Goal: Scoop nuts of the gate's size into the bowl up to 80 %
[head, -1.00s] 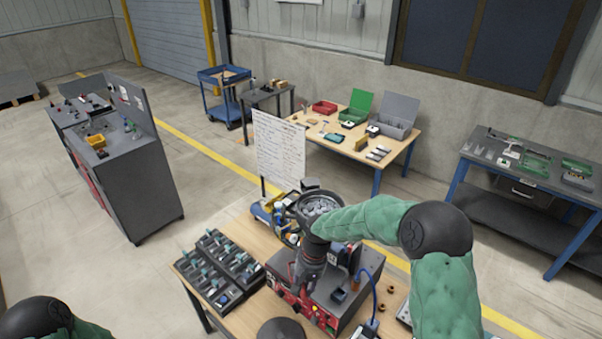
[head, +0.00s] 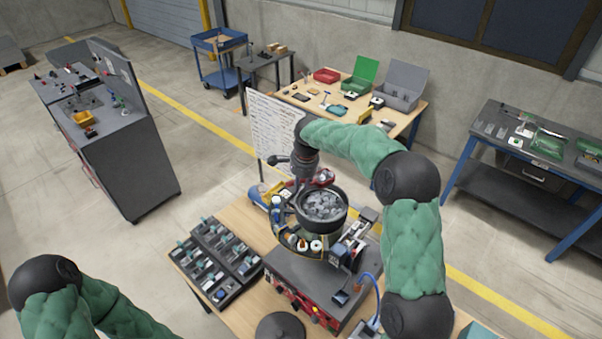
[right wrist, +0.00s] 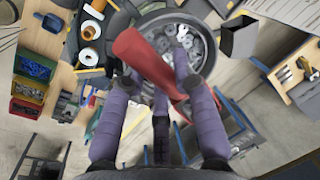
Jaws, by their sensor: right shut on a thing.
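The feeder bowl (head: 344,221) is a round dark bowl on a grey machine (head: 300,275) with a red front panel. Grey ring-like nuts (head: 323,205) lie in it; they also show in the right wrist view (right wrist: 172,36). My right gripper (head: 308,172) is above the bowl's far left side. In the right wrist view, its purple fingers (right wrist: 160,85) are shut on a red scoop (right wrist: 146,56), which partly covers the bowl. I cannot tell whether the scoop holds nuts. My left arm shows at lower left, but its gripper is outside the view. The gate's size is not readable.
A black rack (head: 217,262) with several compartments stands left of the machine. A written white board (head: 270,130) stands behind the bowl. A dark square cup (right wrist: 239,38) is beside the bowl. A round black piece (head: 281,327) is at the front.

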